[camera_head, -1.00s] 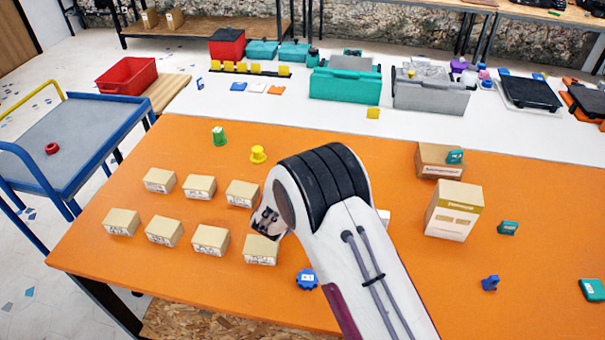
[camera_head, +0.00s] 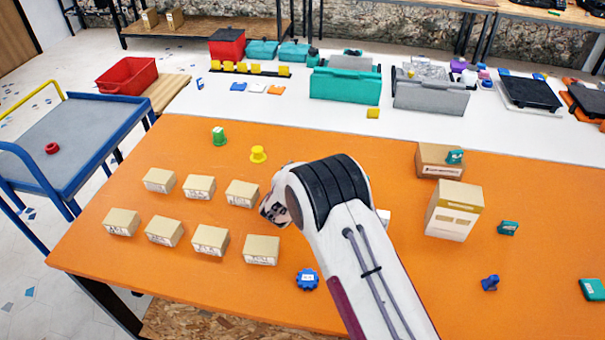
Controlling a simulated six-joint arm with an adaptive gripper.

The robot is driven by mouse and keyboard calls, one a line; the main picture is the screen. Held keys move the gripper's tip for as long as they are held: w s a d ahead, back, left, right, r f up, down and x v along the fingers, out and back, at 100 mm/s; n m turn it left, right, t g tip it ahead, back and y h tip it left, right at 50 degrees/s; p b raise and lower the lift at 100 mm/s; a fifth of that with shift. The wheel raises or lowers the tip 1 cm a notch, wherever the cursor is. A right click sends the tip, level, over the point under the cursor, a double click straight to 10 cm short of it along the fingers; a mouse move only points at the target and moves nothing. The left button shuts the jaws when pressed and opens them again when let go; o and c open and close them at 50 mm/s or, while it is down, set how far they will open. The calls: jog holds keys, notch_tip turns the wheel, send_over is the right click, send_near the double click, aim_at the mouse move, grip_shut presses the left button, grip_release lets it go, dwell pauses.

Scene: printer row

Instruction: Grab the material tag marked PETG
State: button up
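Several tan blocks with white printed labels on their front faces stand in two rows on the orange table (camera_head: 330,310). The back row has a left block (camera_head: 159,181), a middle block (camera_head: 199,187) and a right block (camera_head: 242,194). The front row runs from a left block (camera_head: 122,222) to a right block (camera_head: 262,250). The print is too small to read, so I cannot tell which, if any, says PETG. My gripper (camera_head: 273,210) is just right of the back row's right block, above the table. Its fingers are not clear, and I see nothing held.
A blue round piece (camera_head: 307,279) lies right of the front row. A green piece (camera_head: 219,137) and a yellow piece (camera_head: 258,154) stand behind the blocks. Cardboard boxes, one in front (camera_head: 454,210), stand at right. A white object (camera_head: 383,217) is partly hidden by my arm.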

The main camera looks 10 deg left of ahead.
jog(key=shift+c, duration=0.4)
jog(key=c, duration=0.8)
jog(key=shift+r, duration=0.15)
jog(key=shift+r, duration=4.9)
